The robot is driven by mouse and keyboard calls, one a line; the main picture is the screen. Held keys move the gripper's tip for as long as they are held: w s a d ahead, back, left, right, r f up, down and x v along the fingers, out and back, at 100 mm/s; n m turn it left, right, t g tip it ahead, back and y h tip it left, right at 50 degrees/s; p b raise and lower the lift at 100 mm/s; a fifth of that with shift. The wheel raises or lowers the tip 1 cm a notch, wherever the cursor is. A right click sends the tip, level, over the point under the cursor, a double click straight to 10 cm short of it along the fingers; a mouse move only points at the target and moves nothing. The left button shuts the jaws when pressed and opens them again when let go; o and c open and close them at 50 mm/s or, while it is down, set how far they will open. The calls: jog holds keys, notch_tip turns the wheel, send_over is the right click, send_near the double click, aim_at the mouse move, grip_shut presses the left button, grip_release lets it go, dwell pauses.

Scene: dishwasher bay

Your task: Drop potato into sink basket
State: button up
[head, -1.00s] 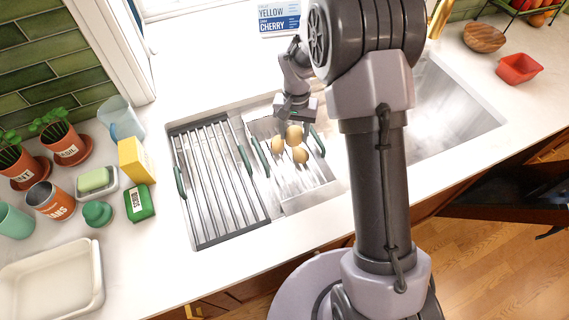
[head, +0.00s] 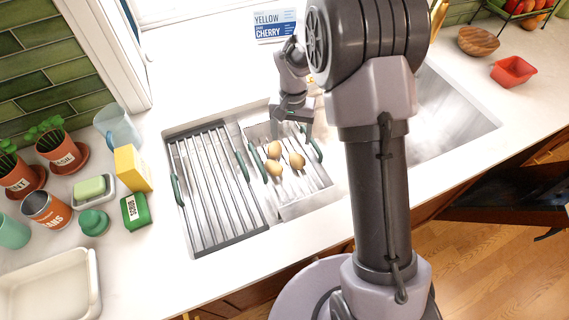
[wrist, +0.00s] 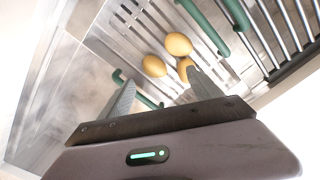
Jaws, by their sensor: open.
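Three yellow-brown potatoes lie in the metal sink basket (head: 310,203), which has green handles and sits in the sink. In the head view one potato is at the back (head: 274,148), one at the front left (head: 273,168) and one at the right (head: 297,161). My gripper (head: 290,130) is above the basket's back end, open and empty. In the wrist view the gripper (wrist: 160,76) has its two fingers spread. Potatoes (wrist: 178,44) and (wrist: 154,66) lie beyond the fingers, and the third (wrist: 185,68) is partly hidden by the right finger.
A roll-up drying rack (head: 215,185) with green grips lies left of the basket. Further left are a yellow box (head: 133,168), a green sponge pack (head: 135,211) and a soap dish. A red bowl (head: 514,71) and a wooden bowl (head: 479,41) stand at the right.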

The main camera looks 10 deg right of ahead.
notch_tip(320, 180, up, 14)
jog(key=p, duration=0.3)
jog(key=shift+f, duration=0.2)
jog(key=s+a+r+t+y+b, duration=0.1)
jog(key=s+r+t+b, duration=0.15)
jog(key=s, duration=0.35)
jog(key=s+a+r+t+b, duration=0.1)
jog(key=s+r+b, duration=0.25)
jog(key=s, duration=0.35)
jog(key=s+a+f+t+y+b, duration=0.1)
jog(key=s+a+f+t+b, duration=0.1)
jog(key=s, duration=1.1)
jog(key=shift+s, duration=0.15)
